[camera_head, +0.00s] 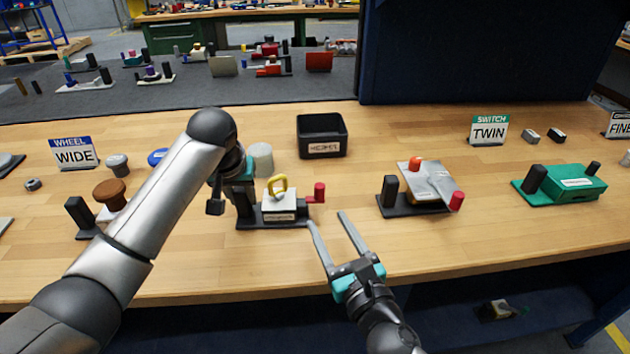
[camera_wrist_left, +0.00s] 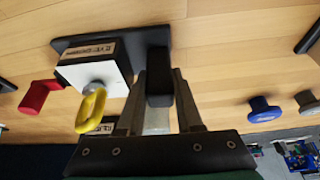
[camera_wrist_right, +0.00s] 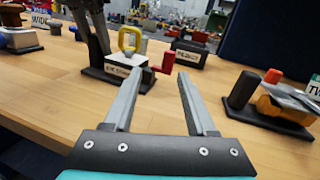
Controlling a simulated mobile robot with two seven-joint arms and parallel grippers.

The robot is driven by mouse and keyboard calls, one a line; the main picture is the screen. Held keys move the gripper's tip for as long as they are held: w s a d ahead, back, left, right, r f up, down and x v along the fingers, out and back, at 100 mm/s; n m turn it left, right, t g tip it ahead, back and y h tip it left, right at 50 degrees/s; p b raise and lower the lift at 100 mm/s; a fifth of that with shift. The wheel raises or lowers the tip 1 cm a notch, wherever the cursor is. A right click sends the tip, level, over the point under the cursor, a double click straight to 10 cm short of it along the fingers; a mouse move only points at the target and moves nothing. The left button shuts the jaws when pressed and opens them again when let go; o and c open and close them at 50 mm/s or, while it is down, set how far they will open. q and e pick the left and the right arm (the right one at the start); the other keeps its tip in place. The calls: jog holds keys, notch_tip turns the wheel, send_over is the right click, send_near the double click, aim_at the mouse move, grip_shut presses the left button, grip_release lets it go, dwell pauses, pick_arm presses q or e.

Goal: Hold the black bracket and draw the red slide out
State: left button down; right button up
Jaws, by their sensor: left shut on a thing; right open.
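The device is a white block (camera_head: 280,208) with a yellow ring (camera_head: 278,186) on top, standing on a black base. My left gripper (camera_head: 243,205) is shut on the upright black bracket (camera_wrist_left: 158,84) at the base's left end. My right gripper (camera_head: 326,217) is open and empty, in front of the red slide and apart from it.
A black open bin (camera_head: 322,136) stands behind the device, with a pale cylinder (camera_head: 261,158) to its left. A grey unit with a red knob (camera_head: 456,201) and a green unit (camera_head: 570,184) stand to the right. The wooden table (camera_head: 480,240) is clear in front.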

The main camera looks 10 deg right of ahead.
jog(key=shift+w+d+m+h, duration=0.3)
jog(key=shift+w+d+m, duration=0.1)
jog(key=shift+w+m, duration=0.2)
jog(key=shift+w, duration=0.35)
jog(key=x, duration=1.1)
jog(key=shift+w+f, duration=0.15)
jog(key=shift+w, duration=0.1)
grip_shut()
dwell(0.5)
